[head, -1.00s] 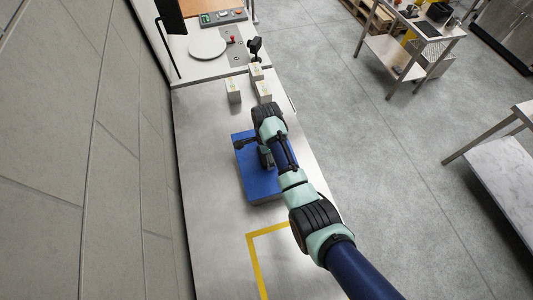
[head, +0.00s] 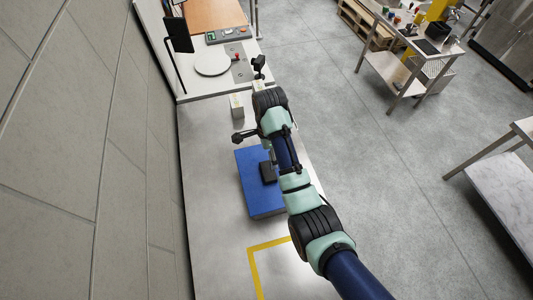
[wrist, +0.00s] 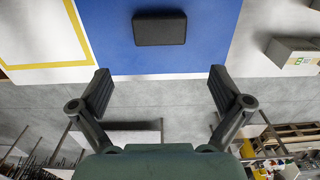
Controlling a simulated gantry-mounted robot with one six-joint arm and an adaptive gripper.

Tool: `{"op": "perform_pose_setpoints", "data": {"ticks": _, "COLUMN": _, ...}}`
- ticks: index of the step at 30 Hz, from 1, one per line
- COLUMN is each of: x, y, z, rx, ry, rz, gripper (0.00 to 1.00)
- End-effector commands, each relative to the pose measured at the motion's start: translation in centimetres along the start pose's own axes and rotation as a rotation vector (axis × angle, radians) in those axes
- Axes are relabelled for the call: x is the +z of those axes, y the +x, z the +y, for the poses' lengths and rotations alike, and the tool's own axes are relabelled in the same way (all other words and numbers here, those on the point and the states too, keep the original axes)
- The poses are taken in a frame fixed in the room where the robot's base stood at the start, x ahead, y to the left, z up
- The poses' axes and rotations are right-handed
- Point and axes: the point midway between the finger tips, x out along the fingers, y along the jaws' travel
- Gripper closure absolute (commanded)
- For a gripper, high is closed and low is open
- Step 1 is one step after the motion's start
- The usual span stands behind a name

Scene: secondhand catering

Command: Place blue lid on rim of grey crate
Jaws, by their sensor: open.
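The blue lid (head: 252,172) lies flat on the steel bench, or on something low beneath it that I cannot make out. Its dark block handle (head: 268,172) stands on top, partly beside my arm in the head view. In the wrist view the blue lid (wrist: 200,50) fills the upper middle, with the handle (wrist: 160,28) near the top edge. My gripper (wrist: 160,75) is open and empty, its two fingers apart and clear of the handle.
A yellow tape corner (head: 252,265) marks the bench in front of the lid. Pale boxes (head: 237,106) stand behind it, one also at right in the wrist view (wrist: 296,58). A wall runs along the left; a round plate (head: 212,62) sits on the machine beyond.

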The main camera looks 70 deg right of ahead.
Motion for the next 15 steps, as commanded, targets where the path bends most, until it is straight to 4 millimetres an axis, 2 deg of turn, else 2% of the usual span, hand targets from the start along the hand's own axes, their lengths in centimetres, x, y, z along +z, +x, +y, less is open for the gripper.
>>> {"op": "perform_pose_setpoints", "data": {"ticks": 11, "x": 0.0, "y": 0.1, "z": 0.0, "rx": -0.001, "ry": -0.002, "rz": 0.000, "gripper": 0.00}}
{"op": "perform_pose_setpoints", "data": {"ticks": 14, "x": 2.2, "y": 0.1, "z": 0.1, "rx": -0.047, "ry": -0.105, "rz": -0.003, "gripper": 0.00}}
{"op": "perform_pose_setpoints", "data": {"ticks": 15, "x": 4.4, "y": -0.1, "z": 0.4, "rx": -0.095, "ry": -0.216, "rz": -0.004, "gripper": 0.00}}
